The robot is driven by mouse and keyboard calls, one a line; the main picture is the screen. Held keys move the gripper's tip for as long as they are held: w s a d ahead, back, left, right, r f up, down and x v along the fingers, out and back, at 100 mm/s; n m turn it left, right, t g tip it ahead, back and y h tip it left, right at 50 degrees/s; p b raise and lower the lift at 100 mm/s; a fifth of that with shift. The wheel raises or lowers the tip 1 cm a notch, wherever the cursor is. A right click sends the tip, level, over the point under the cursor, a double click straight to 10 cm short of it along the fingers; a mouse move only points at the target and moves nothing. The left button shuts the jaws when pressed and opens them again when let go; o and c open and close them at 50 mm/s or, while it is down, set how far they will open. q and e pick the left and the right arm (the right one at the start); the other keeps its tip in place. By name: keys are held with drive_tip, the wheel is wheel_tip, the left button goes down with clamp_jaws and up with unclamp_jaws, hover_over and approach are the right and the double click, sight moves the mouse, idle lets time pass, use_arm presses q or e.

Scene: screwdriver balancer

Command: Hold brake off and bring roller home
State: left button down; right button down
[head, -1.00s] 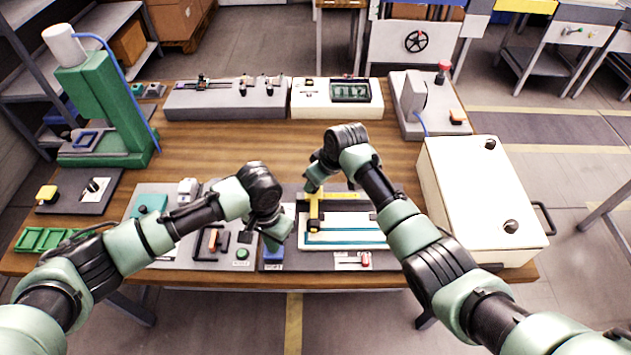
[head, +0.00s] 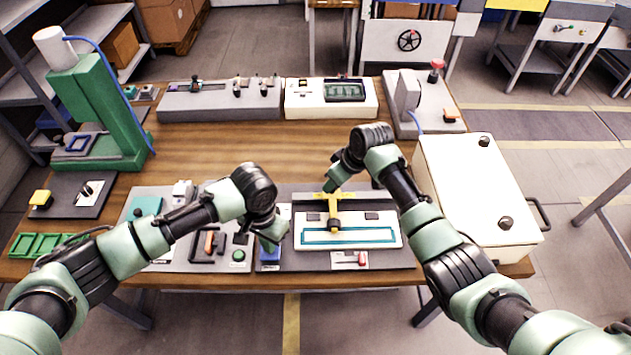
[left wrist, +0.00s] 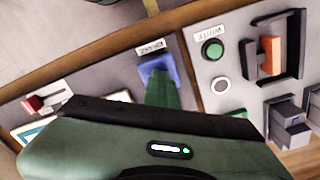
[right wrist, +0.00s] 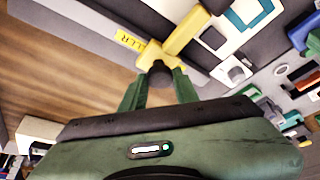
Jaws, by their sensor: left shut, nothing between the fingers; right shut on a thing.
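The blue brake pad (head: 269,254) sits at the left front of the roller panel; its BRAKE label shows in the left wrist view beside the pad (left wrist: 153,66). My left gripper (head: 270,243) is shut and empty, with its fingertips down on the pad, covering part of it. The yellow roller (head: 335,222) stands across the white plate with a teal outline (head: 387,232), left of the plate's middle. My right gripper (right wrist: 160,76) is shut on the roller's dark knob at the yellow T-shaped end.
A red-handled switch (head: 361,259) is at the panel's front. The left panel carries a green button (head: 239,255) and an orange handle (head: 209,241). A large white box (head: 470,190) stands close to the right of my right arm. Bare wood lies behind the panels.

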drive_tip(key=d, duration=1.6)
use_arm(q)
drive_tip(key=shift+a+f, duration=0.1)
use_arm(e)
drive_tip(key=shift+d, duration=0.1)
drive_tip(key=c, duration=1.4)
unclamp_jaws()
drive_tip(key=o, duration=0.3)
drive_tip(key=shift+d, duration=0.1)
use_arm(q)
drive_tip(key=shift+s, duration=0.1)
use_arm(e)
drive_tip(key=shift+r, duration=0.1)
drive_tip(key=shift+r, duration=0.3)
drive_tip(key=v, duration=1.1)
drive_tip(key=shift+s+d, duration=0.1)
drive_tip(key=shift+s, duration=0.05)
